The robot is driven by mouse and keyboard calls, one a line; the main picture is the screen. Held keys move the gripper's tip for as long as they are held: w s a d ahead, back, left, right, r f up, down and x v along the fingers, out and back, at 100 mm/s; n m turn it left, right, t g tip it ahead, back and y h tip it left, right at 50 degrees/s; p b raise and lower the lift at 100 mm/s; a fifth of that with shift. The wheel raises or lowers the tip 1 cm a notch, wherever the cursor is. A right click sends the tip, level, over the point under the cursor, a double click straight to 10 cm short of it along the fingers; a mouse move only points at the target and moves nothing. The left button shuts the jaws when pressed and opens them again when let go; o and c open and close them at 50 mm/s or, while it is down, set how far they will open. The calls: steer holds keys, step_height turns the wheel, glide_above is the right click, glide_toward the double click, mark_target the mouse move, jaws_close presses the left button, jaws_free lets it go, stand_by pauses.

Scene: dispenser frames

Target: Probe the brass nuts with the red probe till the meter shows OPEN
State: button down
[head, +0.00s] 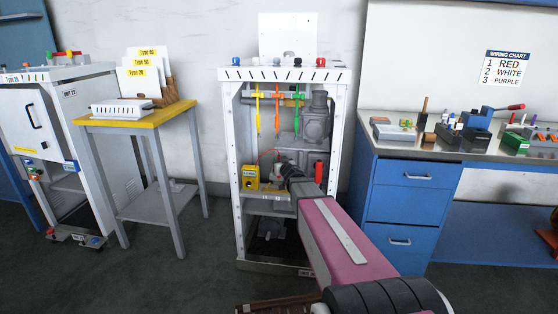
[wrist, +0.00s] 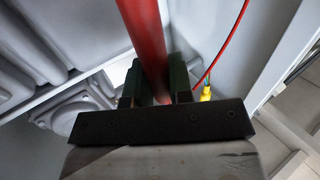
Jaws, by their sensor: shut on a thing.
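My gripper (wrist: 160,88) is shut on the red probe (wrist: 145,35) in the wrist view. The probe is a red rod that runs from between the dark green fingers to the top edge; its tip is out of view. A thin red lead (wrist: 236,38) curves past the right finger, near a small yellow part (wrist: 206,93). In the head view my arm reaches into the open white dispenser frame, where a yellow box (head: 250,177), which looks like the meter, stands on the shelf. Its reading is too small to make out. I cannot pick out the brass nuts.
Yellow (head: 257,112), orange (head: 277,112) and green (head: 297,112) tools hang at the top of the white frame (head: 231,150). A grey motor-like unit (head: 316,120) sits behind. A yellow-topped table (head: 155,115) stands left, a blue workbench (head: 404,200) right.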

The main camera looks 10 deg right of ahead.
steer(key=shift+f, duration=1.9)
steer(key=shift+f, duration=0.3)
stand_by(0.6)
steer(key=shift+r, duration=2.5)
steer(key=shift+d, duration=0.1)
